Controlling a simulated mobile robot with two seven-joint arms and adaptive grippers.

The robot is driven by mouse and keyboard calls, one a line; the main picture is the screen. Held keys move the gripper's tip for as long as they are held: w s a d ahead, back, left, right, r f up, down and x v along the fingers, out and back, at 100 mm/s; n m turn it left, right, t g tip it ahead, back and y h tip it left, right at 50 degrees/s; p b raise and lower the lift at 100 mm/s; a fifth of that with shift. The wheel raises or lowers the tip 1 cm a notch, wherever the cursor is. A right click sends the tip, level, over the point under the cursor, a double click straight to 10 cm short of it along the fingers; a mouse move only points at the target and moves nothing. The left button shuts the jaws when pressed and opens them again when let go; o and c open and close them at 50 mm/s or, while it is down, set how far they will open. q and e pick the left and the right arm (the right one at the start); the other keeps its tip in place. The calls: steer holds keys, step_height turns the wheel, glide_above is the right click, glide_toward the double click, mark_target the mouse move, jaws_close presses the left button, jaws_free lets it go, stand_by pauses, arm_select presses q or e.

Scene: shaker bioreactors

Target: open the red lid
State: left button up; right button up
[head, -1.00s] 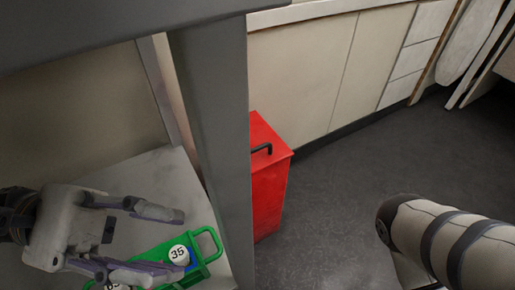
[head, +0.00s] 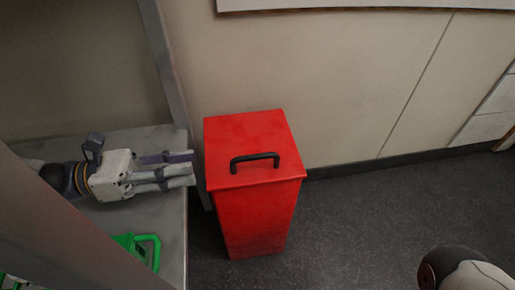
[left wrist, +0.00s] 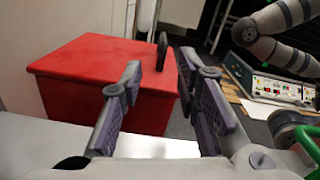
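The red lid (head: 235,135) lies shut and flat on a red bin (head: 254,222) that stands on the floor at mid-picture in the head view. A black bar handle (head: 254,159) is on top of the lid. My left gripper (head: 189,169) is left of the bin, over the grey shelf, pointing at it, and not touching. In the left wrist view, its fingers (left wrist: 160,75) are apart and empty. The lid (left wrist: 95,58) shows ahead and to the left there, with the handle (left wrist: 162,50) seen between the fingers. My right gripper is out of view.
A grey shelf (head: 165,225) with a green basket (head: 148,245) is below my left gripper. A dark post (head: 60,225) crosses the lower left.

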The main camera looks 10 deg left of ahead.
mark_target(247, 156)
arm_select(q)
steer(key=b+x, duration=0.3)
steer(key=x, duration=0.9)
steer(key=shift+s, duration=0.2)
jaws_close()
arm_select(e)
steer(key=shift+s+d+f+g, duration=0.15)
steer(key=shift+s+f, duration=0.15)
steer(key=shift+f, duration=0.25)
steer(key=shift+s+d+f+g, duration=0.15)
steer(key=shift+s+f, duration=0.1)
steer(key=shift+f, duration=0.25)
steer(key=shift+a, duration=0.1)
